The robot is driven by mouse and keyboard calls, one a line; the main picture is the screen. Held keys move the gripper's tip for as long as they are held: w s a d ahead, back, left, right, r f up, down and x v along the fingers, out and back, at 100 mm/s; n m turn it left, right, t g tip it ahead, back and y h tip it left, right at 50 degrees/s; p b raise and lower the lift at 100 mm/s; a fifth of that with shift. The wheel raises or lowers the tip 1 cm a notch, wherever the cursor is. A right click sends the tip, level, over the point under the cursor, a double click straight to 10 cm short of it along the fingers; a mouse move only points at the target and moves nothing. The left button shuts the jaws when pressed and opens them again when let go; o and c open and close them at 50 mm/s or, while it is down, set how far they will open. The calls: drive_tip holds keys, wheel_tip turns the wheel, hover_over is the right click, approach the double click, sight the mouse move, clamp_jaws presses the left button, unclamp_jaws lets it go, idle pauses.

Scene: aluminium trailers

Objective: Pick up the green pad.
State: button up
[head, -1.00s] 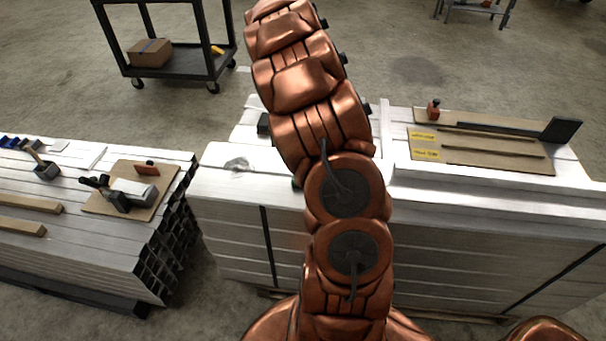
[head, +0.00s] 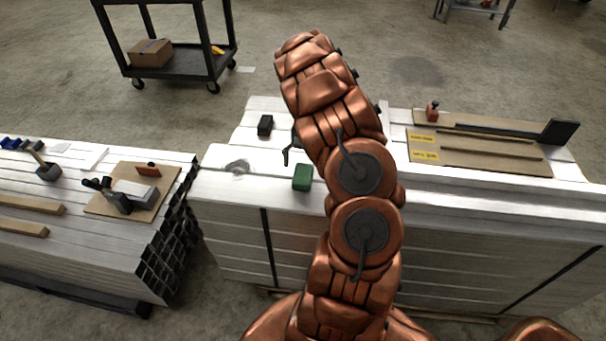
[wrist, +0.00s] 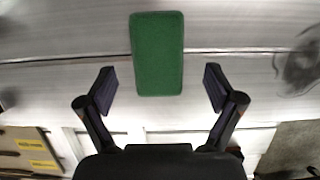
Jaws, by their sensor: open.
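The green pad (head: 302,177) is a small green block lying on the white aluminium stack, just left of my arm in the head view. In the wrist view the green pad (wrist: 157,53) lies ahead of my gripper (wrist: 159,88), centred between the two fingers. The fingers are spread wide with nothing between them. The pad's near end reaches about level with the fingertips in the picture, and no finger appears to touch it. In the head view my arm hides most of the gripper; a dark finger (head: 287,153) shows just above and left of the pad.
A small black block (head: 265,125) lies behind the pad, and a clear crumpled item (head: 237,167) lies to its left. A brown board (head: 480,151) with yellow labels lies to the right. A lower stack (head: 80,235) with tools stands at left, across a gap.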

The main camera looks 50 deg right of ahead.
sight(303, 173)
drive_tip(key=shift+p+x, duration=0.3)
drive_tip(key=shift+x, duration=1.2)
drive_tip(key=shift+s, duration=0.15)
drive_tip(key=c, duration=1.2)
drive_tip(key=shift+r, duration=0.1)
drive_tip(key=shift+c, duration=0.2)
drive_tip(key=shift+r+b, duration=0.85)
drive_tip(key=shift+r, duration=0.7)
drive_tip(key=shift+d+r, duration=0.15)
drive_tip(key=shift+r, duration=0.05)
drive_tip(key=w+d, duration=0.3)
drive_tip(key=d, duration=0.4)
drive_tip(key=w+d+r+b, duration=0.1)
drive_tip(key=w+d, duration=0.2)
drive_tip(key=d, duration=0.4)
drive_tip(key=shift+w+r, duration=0.25)
drive_tip(key=shift+w, duration=0.15)
